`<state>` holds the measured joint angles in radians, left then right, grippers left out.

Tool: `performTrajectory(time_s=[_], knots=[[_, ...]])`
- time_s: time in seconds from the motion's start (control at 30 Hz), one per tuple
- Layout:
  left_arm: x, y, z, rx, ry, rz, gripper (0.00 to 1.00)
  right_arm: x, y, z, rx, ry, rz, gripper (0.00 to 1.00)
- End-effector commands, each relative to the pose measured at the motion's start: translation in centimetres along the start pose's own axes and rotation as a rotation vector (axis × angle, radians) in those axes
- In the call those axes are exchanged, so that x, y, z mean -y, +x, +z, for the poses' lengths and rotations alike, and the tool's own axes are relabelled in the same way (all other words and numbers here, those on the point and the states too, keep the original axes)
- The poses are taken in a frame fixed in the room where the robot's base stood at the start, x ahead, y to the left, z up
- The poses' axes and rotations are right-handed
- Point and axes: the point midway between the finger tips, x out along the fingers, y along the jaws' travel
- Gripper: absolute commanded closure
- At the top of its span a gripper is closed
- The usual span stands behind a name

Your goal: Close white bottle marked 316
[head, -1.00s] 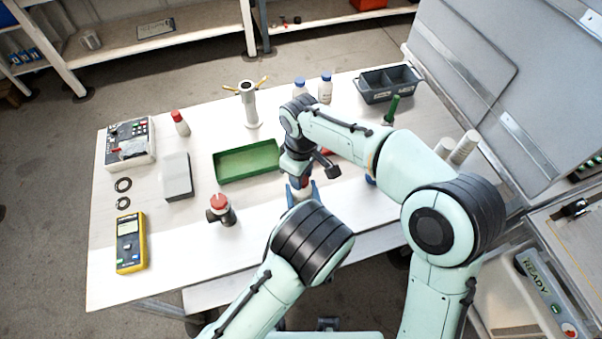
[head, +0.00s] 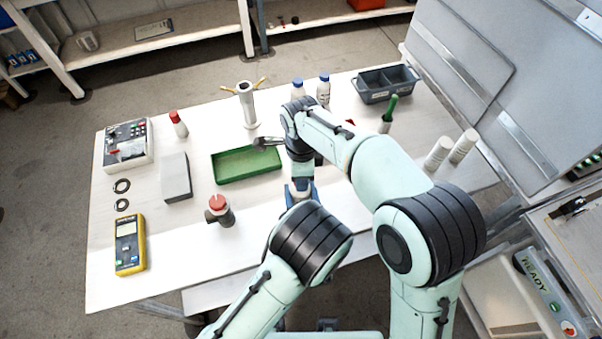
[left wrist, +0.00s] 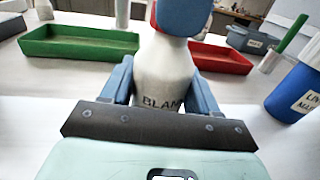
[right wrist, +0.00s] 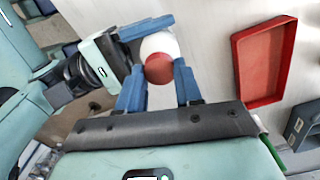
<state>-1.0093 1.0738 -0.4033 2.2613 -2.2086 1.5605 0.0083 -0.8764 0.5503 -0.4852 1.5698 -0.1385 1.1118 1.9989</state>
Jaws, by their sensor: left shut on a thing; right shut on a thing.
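A white bottle (left wrist: 165,78) stands upright between the blue fingers of my left gripper (left wrist: 165,92). Its visible print begins "BLAN"; no 316 can be read. My left gripper also shows in the head view (head: 301,190), low over the table's front part. My right gripper (right wrist: 159,72) is shut around a red cap (right wrist: 158,68) on the bottle's top. Its blue fingers hide most of the cap in the left wrist view. Whether the cap is fully seated cannot be seen. In the head view my right arm covers the cap and most of the bottle.
A green tray (head: 228,181) lies left of the grippers, and a red tray (right wrist: 262,50) lies on the other side. A dark red-topped object (head: 219,211), a grey block (head: 176,178) and a yellow meter (head: 130,245) stand further left. Blue-capped bottles (head: 323,93) stand behind.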

Motion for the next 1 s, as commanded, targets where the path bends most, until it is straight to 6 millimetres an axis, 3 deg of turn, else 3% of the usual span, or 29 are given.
performTrajectory(time_s=[0.2,0.4,0.77,0.8,0.87,1.0], knots=[[-0.01,0.00,-0.04,-0.001,0.001,0.000,1.00,-0.14,0.00,0.17,-0.001,0.549,-0.002,0.93],[0.00,0.00,-0.04,-0.001,0.000,0.000,1.00,-0.18,0.04,0.18,0.000,0.890,-0.001,0.93],[0.01,-0.01,-0.04,-0.001,0.000,0.000,1.00,-0.15,0.03,0.13,0.001,0.964,-0.001,0.93],[0.01,-0.01,-0.04,-0.001,0.000,-0.001,1.00,-0.15,0.03,0.13,0.001,0.963,-0.001,0.62],[0.01,-0.01,-0.04,-0.001,0.000,-0.001,1.00,-0.15,0.03,0.12,0.001,0.963,-0.001,0.43],[0.02,-0.01,-0.04,-0.001,0.000,-0.001,1.00,-0.15,0.04,0.12,0.001,0.962,-0.001,0.40]])
